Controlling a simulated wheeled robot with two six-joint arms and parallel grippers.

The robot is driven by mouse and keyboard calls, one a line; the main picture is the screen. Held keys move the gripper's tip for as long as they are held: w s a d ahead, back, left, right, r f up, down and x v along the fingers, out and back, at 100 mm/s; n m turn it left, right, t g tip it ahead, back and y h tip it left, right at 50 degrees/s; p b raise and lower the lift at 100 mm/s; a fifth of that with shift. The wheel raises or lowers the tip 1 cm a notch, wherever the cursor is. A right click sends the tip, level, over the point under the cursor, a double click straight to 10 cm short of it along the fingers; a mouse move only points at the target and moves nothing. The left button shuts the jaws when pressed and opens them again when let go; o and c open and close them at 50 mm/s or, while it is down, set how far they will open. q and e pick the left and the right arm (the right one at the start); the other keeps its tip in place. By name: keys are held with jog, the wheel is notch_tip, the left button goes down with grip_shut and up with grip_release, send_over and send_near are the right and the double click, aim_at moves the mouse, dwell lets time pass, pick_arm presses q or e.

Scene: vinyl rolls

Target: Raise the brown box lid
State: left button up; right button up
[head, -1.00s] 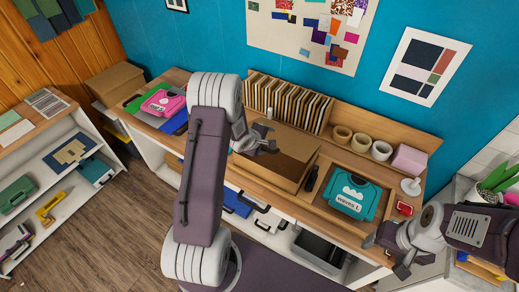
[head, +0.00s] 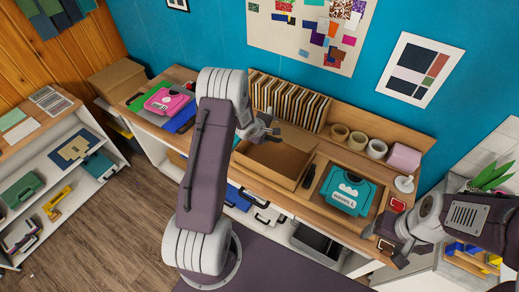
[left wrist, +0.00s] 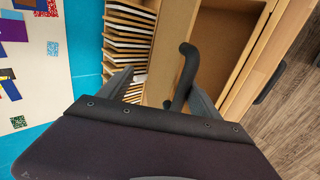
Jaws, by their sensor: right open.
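The brown box (head: 272,162) stands on the wooden counter with its tan interior visible from above in the head view. Its inside also shows at the upper right of the left wrist view (left wrist: 222,38). I cannot make out its lid clearly. My left gripper (head: 268,131) is over the back edge of the box, its fingers apart. In the left wrist view a dark curved bar (left wrist: 185,70) stands between the fingers, near the right one; I cannot tell what it belongs to. My right gripper (head: 392,255) is open and empty at the counter's front right.
A row of upright sleeves (head: 290,100) stands behind the box. A teal case (head: 347,190) sits in a tray to its right, with tape rolls (head: 357,141) behind. A pink case (head: 167,101) lies at the left.

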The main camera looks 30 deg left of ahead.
pick_arm(q)
jog(key=shift+w+d+r+p, duration=0.1)
jog(key=shift+w+r+p, duration=0.45)
jog(key=shift+r+p, duration=0.35)
jog(key=shift+w+r, duration=0.7)
jog(key=shift+r, duration=0.15)
jog(key=v, duration=0.9)
